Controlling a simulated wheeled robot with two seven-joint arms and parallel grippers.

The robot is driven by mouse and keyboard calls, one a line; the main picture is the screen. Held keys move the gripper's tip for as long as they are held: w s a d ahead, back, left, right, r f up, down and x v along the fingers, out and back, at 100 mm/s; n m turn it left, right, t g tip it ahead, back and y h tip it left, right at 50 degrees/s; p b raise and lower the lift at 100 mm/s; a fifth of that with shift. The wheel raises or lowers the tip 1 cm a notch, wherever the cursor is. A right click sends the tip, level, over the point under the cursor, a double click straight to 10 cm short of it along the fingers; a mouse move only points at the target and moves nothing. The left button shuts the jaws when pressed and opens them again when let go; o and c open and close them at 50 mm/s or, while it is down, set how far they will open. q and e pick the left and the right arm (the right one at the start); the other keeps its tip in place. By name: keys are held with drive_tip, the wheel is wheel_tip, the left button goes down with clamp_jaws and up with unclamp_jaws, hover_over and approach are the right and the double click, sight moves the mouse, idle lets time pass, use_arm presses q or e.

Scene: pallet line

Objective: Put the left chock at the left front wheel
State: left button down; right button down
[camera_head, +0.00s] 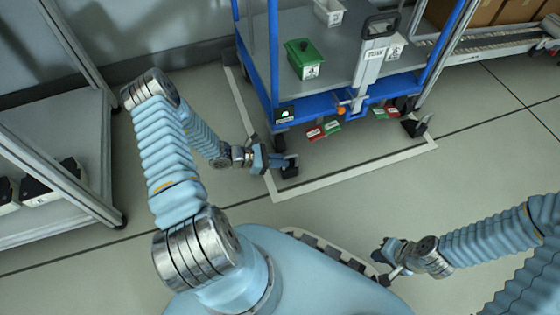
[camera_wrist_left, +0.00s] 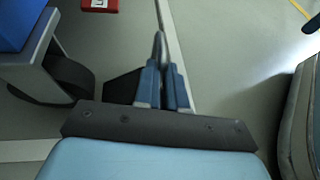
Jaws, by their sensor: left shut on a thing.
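My left gripper (camera_head: 280,161) is low at the cart's left front corner, shut on the left chock (camera_head: 290,172), a small black block near the floor. In the left wrist view the closed fingers (camera_wrist_left: 163,88) hide part of the black chock (camera_wrist_left: 122,87). The left front wheel (camera_head: 279,143) is dark and sits under the cart corner, just beside the chock. The wheel also shows in the left wrist view (camera_wrist_left: 62,82), with a narrow gap to the chock visible. My right gripper (camera_head: 386,256) is low at the right, away from the cart; its jaw opening is unclear.
The blue-framed cart (camera_head: 330,108) carries a green bin (camera_head: 303,60) and white containers. Red and green tags hang at its front. Another black chock (camera_head: 414,128) is at the right front corner. White floor lines (camera_head: 355,174) surround the cart. A grey shelf (camera_head: 60,130) stands left.

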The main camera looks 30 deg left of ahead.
use_arm(q)
drive_tip(key=shift+r, duration=0.1)
drive_tip(key=shift+f, duration=0.25)
drive_tip(key=c, duration=1.2)
unclamp_jaws()
drive_tip(key=shift+r, duration=0.1)
